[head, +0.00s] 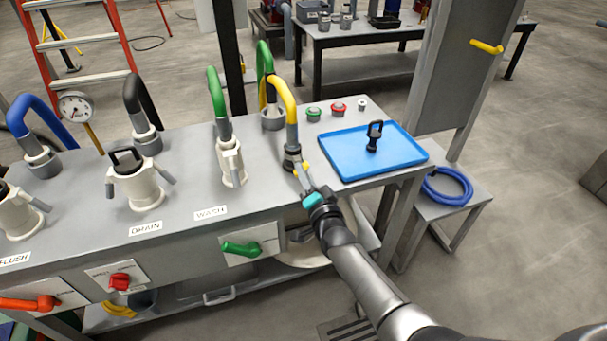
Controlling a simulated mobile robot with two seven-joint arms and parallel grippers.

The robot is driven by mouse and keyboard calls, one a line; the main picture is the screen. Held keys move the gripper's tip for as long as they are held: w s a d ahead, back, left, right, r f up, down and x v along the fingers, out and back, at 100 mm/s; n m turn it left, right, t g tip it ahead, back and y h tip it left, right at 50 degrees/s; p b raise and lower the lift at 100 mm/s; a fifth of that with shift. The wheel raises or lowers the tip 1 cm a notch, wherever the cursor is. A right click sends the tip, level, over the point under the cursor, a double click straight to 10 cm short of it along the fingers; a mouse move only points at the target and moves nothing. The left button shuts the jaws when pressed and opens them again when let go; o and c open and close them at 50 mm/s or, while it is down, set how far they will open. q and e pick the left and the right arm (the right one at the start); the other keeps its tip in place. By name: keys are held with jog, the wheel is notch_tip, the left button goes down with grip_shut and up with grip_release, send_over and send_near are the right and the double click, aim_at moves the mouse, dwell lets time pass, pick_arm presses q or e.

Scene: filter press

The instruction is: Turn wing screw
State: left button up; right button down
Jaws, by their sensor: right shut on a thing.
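My right gripper (301,175) reaches in from the lower right to the near right part of the grey bench. It is shut on a small yellow part, seemingly the wing screw (302,166), at the foot of the yellow hose (290,105). The fingers cover much of this part, so its turn angle cannot be told. The hose's dark and grey end coupling (292,152) stands upright just behind the fingertips. My left gripper is not in view.
A blue tray (345,165) with a black clamp-like piece (374,135) lies right of the gripper. Green (313,113) and red (338,108) buttons sit behind. WASH (229,178) and DRAIN (145,195) ports stand left. A green valve handle (241,249) is on the front panel.

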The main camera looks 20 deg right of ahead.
jog(key=shift+m, duration=0.8)
jog(key=shift+m+b, duration=0.35)
jog(key=shift+m, duration=0.95)
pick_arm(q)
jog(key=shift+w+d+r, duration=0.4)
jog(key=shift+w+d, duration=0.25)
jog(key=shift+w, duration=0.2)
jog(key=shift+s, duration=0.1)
pick_arm(e)
jog(key=c, duration=0.9)
grip_release()
jog(key=shift+c, duration=0.2)
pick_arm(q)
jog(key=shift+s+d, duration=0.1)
pick_arm(e)
jog(key=shift+s, duration=0.1)
